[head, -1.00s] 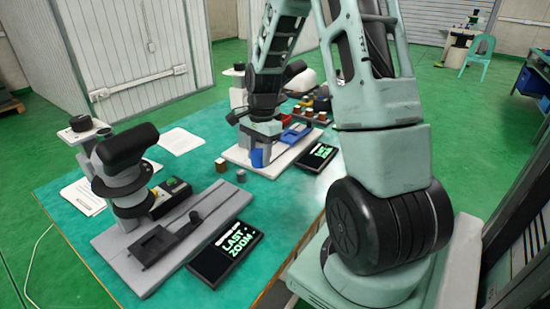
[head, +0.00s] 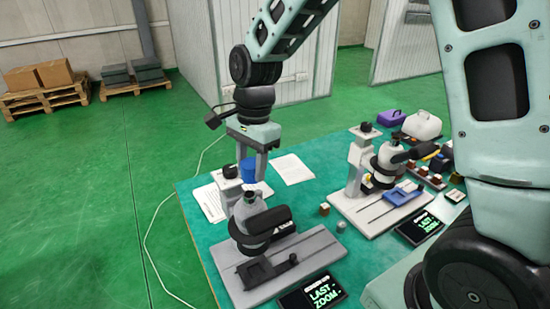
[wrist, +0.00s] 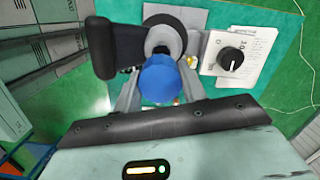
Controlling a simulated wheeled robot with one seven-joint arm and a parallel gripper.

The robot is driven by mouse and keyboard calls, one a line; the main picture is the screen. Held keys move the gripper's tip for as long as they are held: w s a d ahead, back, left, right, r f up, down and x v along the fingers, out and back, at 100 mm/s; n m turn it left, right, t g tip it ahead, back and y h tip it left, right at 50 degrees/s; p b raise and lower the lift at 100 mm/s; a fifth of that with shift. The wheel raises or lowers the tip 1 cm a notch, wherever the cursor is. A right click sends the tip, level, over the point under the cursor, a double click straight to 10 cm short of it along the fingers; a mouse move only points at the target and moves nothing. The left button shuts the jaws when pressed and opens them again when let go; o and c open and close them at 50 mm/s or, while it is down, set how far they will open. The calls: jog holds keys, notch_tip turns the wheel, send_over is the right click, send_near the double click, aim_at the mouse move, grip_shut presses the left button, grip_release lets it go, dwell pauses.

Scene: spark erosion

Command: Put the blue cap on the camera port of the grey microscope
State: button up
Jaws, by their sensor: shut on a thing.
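The blue cap (head: 248,171) is held between the fingers of my gripper (head: 250,160), which points down above the grey microscope (head: 250,213). In the wrist view the cap (wrist: 160,80) sits between the two fingers (wrist: 160,98), which are shut on it. The grey microscope has a black eyepiece head, shown at the left in the wrist view (wrist: 101,45). A round dark opening with a pale centre (wrist: 164,36) shows beyond the cap, partly hidden by it. In the head view the cap appears above the top of the grey microscope, apart from it.
A column with a black knob (head: 230,172) stands close behind the grey microscope; the knob (wrist: 230,59) is right of the cap in the wrist view. A second, white microscope (head: 388,165) stands to the right. Papers (head: 292,169) lie flat. A screen (head: 314,293) is in front.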

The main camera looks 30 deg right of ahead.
aim_at(248, 195)
jog(key=shift+a+r, duration=0.4)
jog(key=shift+a, duration=0.1)
notch_tip(248, 195, down, 4)
jog(key=b, duration=0.3)
jog(key=shift+s+r, duration=0.1)
jog(key=shift+r, duration=0.1)
jog(key=shift+f, duration=0.55)
jog(key=shift+f+b, duration=0.45)
jog(key=shift+f, duration=0.7)
dwell(1.6)
jog(key=o, duration=1.5)
